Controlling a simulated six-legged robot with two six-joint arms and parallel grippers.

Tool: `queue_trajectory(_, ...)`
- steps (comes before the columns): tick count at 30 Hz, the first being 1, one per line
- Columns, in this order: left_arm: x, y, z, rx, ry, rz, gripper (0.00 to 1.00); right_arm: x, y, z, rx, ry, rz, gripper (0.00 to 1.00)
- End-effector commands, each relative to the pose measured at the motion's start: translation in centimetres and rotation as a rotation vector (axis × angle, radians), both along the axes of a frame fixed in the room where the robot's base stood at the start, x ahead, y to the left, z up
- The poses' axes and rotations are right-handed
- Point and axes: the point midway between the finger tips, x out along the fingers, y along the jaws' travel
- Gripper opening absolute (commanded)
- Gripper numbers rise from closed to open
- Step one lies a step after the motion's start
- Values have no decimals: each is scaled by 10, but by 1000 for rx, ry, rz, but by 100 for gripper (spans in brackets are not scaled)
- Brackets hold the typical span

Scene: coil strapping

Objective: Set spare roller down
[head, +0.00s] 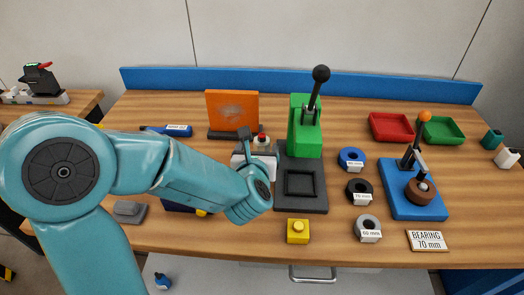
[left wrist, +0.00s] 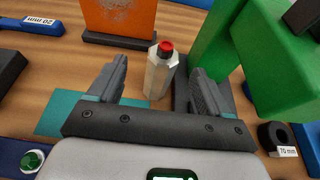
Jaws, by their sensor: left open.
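No part is clearly recognisable as the spare roller. My left gripper (head: 250,150) is over the middle of the bench, partly hidden behind my own arm. In the left wrist view its two dark fingers (left wrist: 160,82) are wide apart, with nothing gripped. A cream bottle with a red cap (left wrist: 158,72) stands upright on the wood, seen between and beyond the fingertips. The same bottle shows in the head view (head: 262,146), just right of the gripper. My right gripper is not in view.
A green lever press (head: 305,135) stands right of the gripper, an orange panel (head: 232,110) behind it.

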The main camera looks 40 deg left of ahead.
Motion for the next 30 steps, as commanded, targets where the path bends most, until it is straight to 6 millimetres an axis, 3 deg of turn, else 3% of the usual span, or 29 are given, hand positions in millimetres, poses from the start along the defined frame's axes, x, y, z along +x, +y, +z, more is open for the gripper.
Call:
queue_trajectory(3,19,13,-8,1,3,2,79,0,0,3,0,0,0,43)
queue_trajectory(11,39,22,-16,0,2,1,79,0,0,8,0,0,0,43)
queue_trajectory(18,70,36,-30,0,0,1,79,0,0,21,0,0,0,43)
queue_trajectory(28,77,40,-35,1,-1,0,79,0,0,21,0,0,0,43)
queue_trajectory(30,77,40,-35,1,-1,0,56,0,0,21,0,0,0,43)
